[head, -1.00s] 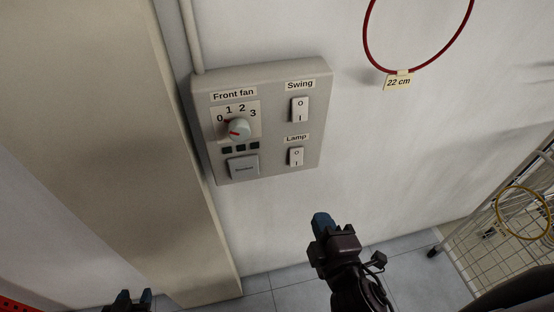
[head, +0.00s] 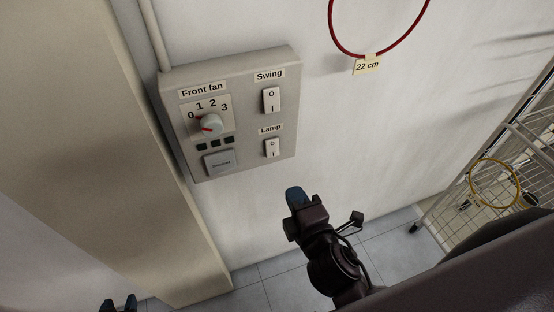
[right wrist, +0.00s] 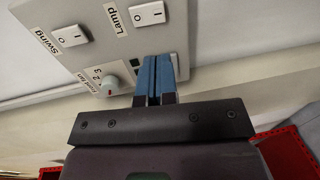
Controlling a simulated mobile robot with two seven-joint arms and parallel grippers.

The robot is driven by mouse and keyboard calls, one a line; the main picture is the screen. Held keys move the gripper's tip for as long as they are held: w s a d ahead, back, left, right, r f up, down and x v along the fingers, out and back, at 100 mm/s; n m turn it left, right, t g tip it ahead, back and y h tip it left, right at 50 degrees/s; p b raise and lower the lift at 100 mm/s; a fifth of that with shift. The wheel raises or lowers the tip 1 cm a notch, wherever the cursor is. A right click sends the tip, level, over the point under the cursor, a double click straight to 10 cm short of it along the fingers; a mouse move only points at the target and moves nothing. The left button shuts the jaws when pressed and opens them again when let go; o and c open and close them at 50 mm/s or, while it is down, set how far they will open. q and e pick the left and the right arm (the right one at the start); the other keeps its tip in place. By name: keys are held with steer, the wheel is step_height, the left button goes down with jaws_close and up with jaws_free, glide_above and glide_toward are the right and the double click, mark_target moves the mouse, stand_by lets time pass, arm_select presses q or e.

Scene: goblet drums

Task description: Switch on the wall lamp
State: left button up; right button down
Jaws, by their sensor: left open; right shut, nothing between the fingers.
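The grey control panel (head: 240,132) is on the white wall. Its white Lamp rocker switch (head: 272,148), marked O above I, sits at the lower right under the "Lamp" label. It also shows at the top of the right wrist view (right wrist: 149,13). My right gripper (head: 295,194) is shut and empty, below the Lamp switch in the head view and apart from it. In the right wrist view its blue fingertips (right wrist: 156,60) are together, overlapping the panel's edge. My left gripper (head: 118,302) is open at the bottom left edge, mostly out of frame.
The panel also holds a Swing switch (head: 271,99), a Front fan knob (head: 211,124) and a square button (head: 219,162). A beige post (head: 150,170) stands left of the panel. A red hoop (head: 384,52) hangs on the wall. A wire rack (head: 470,210) stands at right.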

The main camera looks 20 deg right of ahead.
mark_target(274, 155)
steer(key=w, duration=0.3)
steer(key=w+f, duration=0.1)
steer(key=w, duration=0.3)
steer(key=w+p, duration=0.1)
steer(key=w, duration=0.2)
steer(key=shift+w+a+f, duration=0.15)
steer(key=shift+w, duration=0.25)
steer(key=shift+w+f, duration=0.1)
steer(key=shift+w, duration=0.25)
steer(key=shift+w+f+t+b, duration=0.2)
steer(key=shift+t+b, duration=0.1)
steer(key=shift+b, duration=0.6)
steer(key=shift+r, duration=0.25)
steer(key=shift+f, duration=0.1)
